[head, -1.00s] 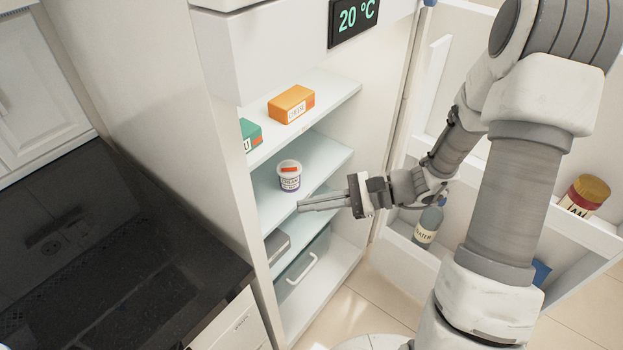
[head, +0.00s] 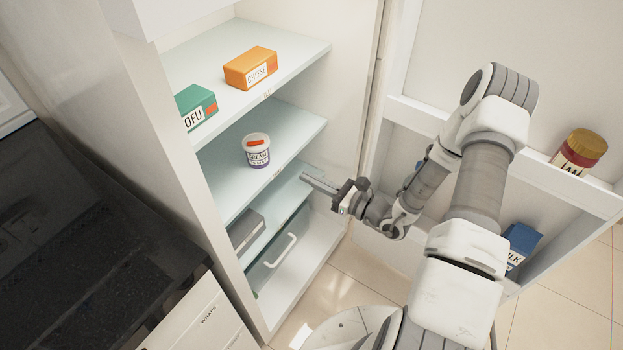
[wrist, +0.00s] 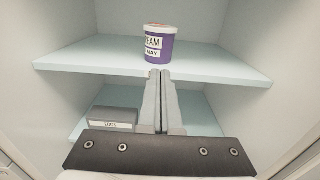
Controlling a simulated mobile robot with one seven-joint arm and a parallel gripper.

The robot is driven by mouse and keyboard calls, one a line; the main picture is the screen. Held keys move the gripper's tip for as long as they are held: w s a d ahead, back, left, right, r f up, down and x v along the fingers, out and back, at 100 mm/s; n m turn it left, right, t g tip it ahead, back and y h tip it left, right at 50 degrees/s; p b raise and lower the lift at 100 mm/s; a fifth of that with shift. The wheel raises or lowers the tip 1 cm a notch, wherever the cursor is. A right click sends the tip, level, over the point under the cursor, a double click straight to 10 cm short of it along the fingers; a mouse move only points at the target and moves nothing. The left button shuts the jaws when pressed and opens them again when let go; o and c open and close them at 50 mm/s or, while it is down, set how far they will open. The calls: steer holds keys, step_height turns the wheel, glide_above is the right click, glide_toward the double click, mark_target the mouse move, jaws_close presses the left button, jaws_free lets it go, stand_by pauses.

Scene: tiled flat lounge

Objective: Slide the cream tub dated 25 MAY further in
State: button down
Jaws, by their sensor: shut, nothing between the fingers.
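The cream tub (head: 257,150) stands upright on the middle glass shelf (head: 292,127) of the open fridge. It is white and purple with an orange mark on its lid. In the wrist view the purple tub (wrist: 158,44) stands near the shelf's front edge, its label partly reading "EAM" and "MAY"; the day number is not readable. My gripper (head: 306,182) is shut and empty, in front of the fridge, right of and lower than the tub. In the wrist view its shut fingers (wrist: 160,76) point toward the tub, their tips just below it in the picture.
An orange cheese box (head: 250,68) and a green tofu box (head: 195,107) stand on the shelf above. A grey box (head: 246,231) lies on the shelf below, over a drawer. The open door (head: 400,125) at right holds a jam jar (head: 580,152). Shelf space behind the tub looks clear.

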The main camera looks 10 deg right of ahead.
mark_target(268, 157)
steer(key=b+x, duration=0.2)
steer(key=x, duration=0.8)
steer(key=shift+w+a+b, duration=0.25)
steer(key=shift+b, duration=0.05)
steer(key=x, duration=0.7)
steer(key=shift+a+f, duration=0.1)
steer(key=shift+f, duration=0.05)
